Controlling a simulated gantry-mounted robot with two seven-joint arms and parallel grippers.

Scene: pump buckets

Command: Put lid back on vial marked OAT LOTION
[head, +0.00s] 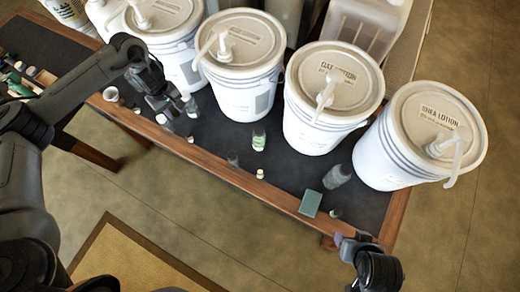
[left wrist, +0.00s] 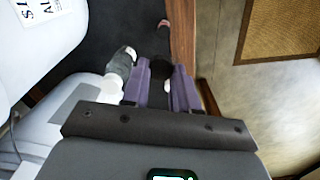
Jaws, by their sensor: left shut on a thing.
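My left gripper (head: 174,108) is at the left of the dark table. It is shut on a small, mostly hidden white piece (left wrist: 168,86) between its purple fingers in the left wrist view. I cannot tell if this is a lid. A grey vial (head: 191,107) stands beside the fingers; it also shows in the left wrist view (left wrist: 120,63). A vial with a pale green label (head: 258,140) and grey vials (head: 337,177) (head: 232,160) stand further right. Vial labels are too small to read. My right gripper (head: 358,243) is by the front edge, its jaws unclear.
Large white pump buckets line the back, including one that seems to read OAT LOTION (head: 333,80) and SHEA LOTION (head: 435,125). A teal block (head: 310,203), a small pale green-topped piece (head: 260,174) and a small grey piece (head: 335,213) are near the wooden front edge (head: 225,172).

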